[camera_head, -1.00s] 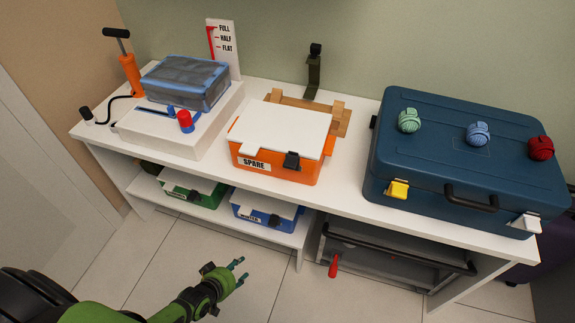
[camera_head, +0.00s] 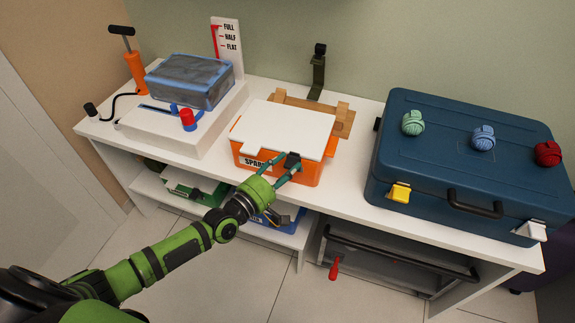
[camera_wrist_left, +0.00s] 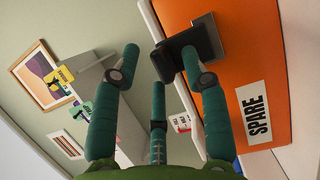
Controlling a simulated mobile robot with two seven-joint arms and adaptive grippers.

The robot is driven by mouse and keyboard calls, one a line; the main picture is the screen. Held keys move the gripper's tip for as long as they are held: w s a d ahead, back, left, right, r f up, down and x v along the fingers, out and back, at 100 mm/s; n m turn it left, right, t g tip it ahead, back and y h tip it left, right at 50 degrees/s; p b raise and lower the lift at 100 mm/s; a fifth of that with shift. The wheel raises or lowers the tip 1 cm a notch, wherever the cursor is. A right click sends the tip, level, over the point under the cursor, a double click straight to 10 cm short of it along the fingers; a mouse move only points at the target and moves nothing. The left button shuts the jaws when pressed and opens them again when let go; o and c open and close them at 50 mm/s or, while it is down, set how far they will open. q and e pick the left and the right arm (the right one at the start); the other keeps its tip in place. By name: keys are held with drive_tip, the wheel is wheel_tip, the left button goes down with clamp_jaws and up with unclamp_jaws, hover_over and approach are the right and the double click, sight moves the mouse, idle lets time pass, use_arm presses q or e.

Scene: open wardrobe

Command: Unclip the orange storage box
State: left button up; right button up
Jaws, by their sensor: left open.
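The orange storage box (camera_head: 250,148) with a white lid (camera_head: 285,126) and a SPARE label stands on the white shelf top. Its black clip (camera_head: 292,161) is on the front face. My left gripper (camera_head: 281,168) is open, with its fingertips at the clip. In the left wrist view the black clip (camera_wrist_left: 187,52) lies near the fingertips, with one finger overlapping its lower part. The orange front (camera_wrist_left: 258,55) and the SPARE label (camera_wrist_left: 254,113) fill the right side there. Whether the fingers touch the clip is unclear. My right gripper is not in view.
A big blue case (camera_head: 468,163) with yarn balls stands to the right. A grey bag on a white unit (camera_head: 185,133) with a red knob stands to the left. Green (camera_head: 196,188) and blue boxes sit on the lower shelf. A wooden rack (camera_head: 342,118) is behind the orange box.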

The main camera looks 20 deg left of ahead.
use_arm(q)
drive_tip(key=shift+w+d, duration=0.15)
drive_tip(key=shift+w, duration=0.25)
clamp_jaws()
